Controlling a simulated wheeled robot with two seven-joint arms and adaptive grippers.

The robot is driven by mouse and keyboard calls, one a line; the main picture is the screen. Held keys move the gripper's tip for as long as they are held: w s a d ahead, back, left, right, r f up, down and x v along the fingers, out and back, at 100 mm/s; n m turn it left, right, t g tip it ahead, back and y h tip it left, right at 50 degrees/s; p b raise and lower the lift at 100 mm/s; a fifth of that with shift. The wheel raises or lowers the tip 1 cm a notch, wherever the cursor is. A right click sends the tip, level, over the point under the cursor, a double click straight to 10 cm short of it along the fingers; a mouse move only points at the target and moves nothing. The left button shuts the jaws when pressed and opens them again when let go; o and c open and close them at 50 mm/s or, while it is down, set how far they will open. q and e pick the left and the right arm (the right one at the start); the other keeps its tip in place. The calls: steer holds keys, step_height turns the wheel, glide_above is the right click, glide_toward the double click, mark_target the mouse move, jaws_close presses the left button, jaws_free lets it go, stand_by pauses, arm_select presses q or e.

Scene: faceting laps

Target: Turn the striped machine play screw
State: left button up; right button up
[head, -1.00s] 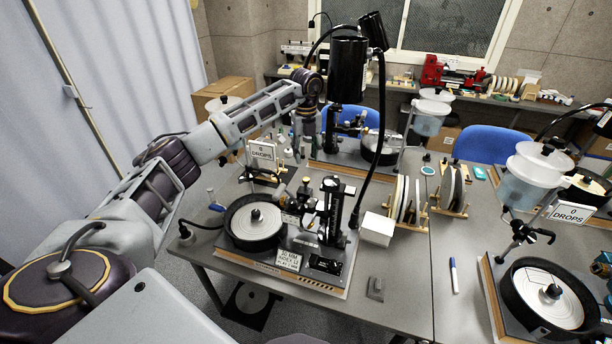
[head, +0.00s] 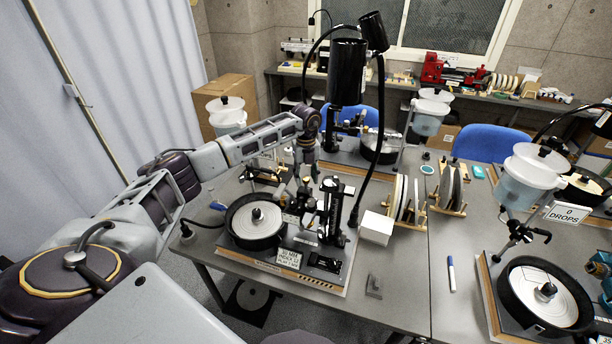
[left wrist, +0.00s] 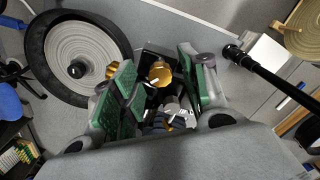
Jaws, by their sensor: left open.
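My left gripper (head: 306,172) points down over the back of this machine, beside the mast. In the left wrist view the gripper (left wrist: 157,62) is open, its green-padded fingers either side of a round brass knob (left wrist: 160,74), with visible gaps. I cannot tell for sure whether this knob is the play screw. A second brass knob shows left of the fingers.
A lamp (head: 347,72) with a black stem rises behind the machine. A white block (head: 376,228) and upright discs (head: 399,199) stand to its right. A grey block (head: 374,286) and a pen (head: 451,274) lie on the table. Another lap machine (head: 546,295) is at the right.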

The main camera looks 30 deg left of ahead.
arm_select(q)
jaws_close()
stand_by(0.3)
steer(key=shift+m, duration=0.4)
steer(key=shift+m+b, duration=0.5)
steer(key=shift+m, duration=0.7)
steer(key=m+b, duration=0.1)
steer(key=m, duration=0.3)
steer(key=shift+m, duration=0.3)
steer(key=m+b, duration=0.1)
steer(key=m, duration=0.3)
steer(key=shift+m+b, duration=0.35)
steer(key=shift+m, duration=1.75)
